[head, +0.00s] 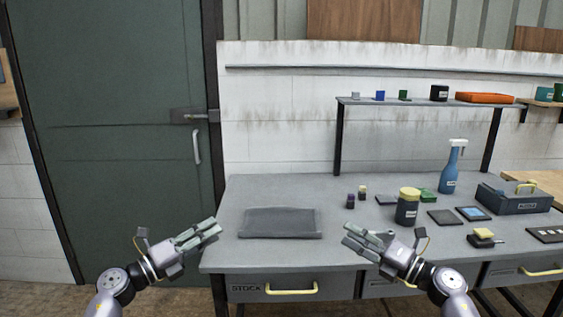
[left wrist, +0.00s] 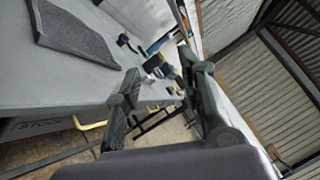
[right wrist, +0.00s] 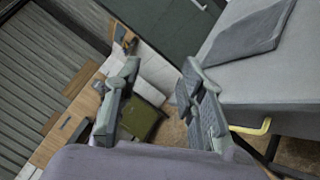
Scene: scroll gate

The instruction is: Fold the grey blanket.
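The grey blanket (head: 279,221) lies flat on the left part of the grey workbench (head: 330,190), with a slightly raised edge along its front. It also shows in the left wrist view (left wrist: 75,32) and in the right wrist view (right wrist: 245,28). My left gripper (head: 212,229) is left of the blanket, off the bench's left end, apart from the cloth. Its fingers are spread and empty in the left wrist view (left wrist: 160,95). My right gripper (head: 349,236) is right of the blanket near the bench's front edge, apart from it. Its fingers are spread and empty in the right wrist view (right wrist: 160,85).
A black jar with a yellow lid (head: 408,206), a blue spray bottle (head: 450,168), a toolbox (head: 514,198) and small items stand on the bench's right half. Small bottles (head: 350,201) stand right of the blanket. A shelf (head: 430,102) spans the back. Drawers with yellow handles (head: 291,290) face front.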

